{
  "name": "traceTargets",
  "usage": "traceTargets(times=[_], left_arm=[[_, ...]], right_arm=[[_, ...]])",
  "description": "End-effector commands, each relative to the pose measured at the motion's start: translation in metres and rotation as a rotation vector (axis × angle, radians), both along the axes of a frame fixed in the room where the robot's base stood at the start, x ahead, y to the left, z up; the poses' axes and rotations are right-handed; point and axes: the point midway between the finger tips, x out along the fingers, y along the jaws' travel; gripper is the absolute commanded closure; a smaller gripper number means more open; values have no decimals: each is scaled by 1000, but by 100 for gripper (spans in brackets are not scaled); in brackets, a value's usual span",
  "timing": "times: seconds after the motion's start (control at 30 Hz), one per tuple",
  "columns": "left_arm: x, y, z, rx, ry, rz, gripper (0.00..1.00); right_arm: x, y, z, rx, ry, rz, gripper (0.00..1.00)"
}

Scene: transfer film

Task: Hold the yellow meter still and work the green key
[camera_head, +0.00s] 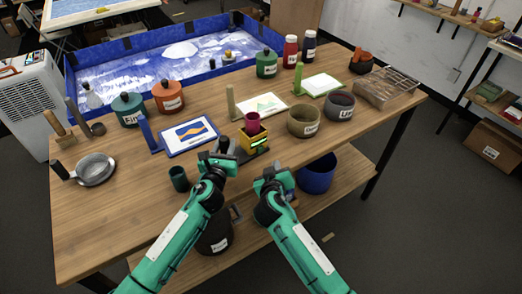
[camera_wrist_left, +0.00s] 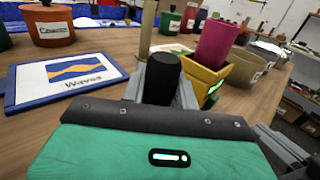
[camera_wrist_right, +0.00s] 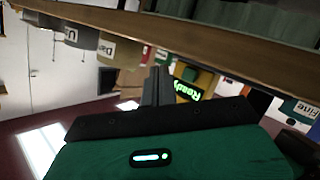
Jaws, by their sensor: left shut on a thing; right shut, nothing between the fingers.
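The yellow meter (camera_head: 254,141) stands near the table's front edge with a magenta cup (camera_head: 252,122) in its top. A lit green panel (camera_wrist_right: 187,90) on its front reads "Ready" in the right wrist view; I cannot tell whether this is the green key. My left gripper (camera_head: 220,158) is at the meter's left, shut on a black upright cylinder (camera_wrist_left: 162,78). Whether that cylinder is joined to the meter is hidden. My right gripper (camera_head: 271,178) is shut and empty, in front of and below the meter, apart from it.
Labelled bowls (camera_head: 303,122) stand to the right. A blue bin (camera_head: 317,176) is on the lower shelf, right of my right gripper.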

Motion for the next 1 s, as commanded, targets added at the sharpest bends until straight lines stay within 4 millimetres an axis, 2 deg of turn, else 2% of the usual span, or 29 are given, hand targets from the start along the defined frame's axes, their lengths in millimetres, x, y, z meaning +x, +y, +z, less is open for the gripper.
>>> traceTargets(times=[0.2,0.4,1.0], left_arm=[[0,0,0,0,1,0,100],[0,0,0,0,1,0,100],[0,0,0,0,0,1,100]], right_arm=[[23,19,0,0,0,0,100],[34,28,0,0,1,0,100],[37,30,0,-1,1,0,100]])
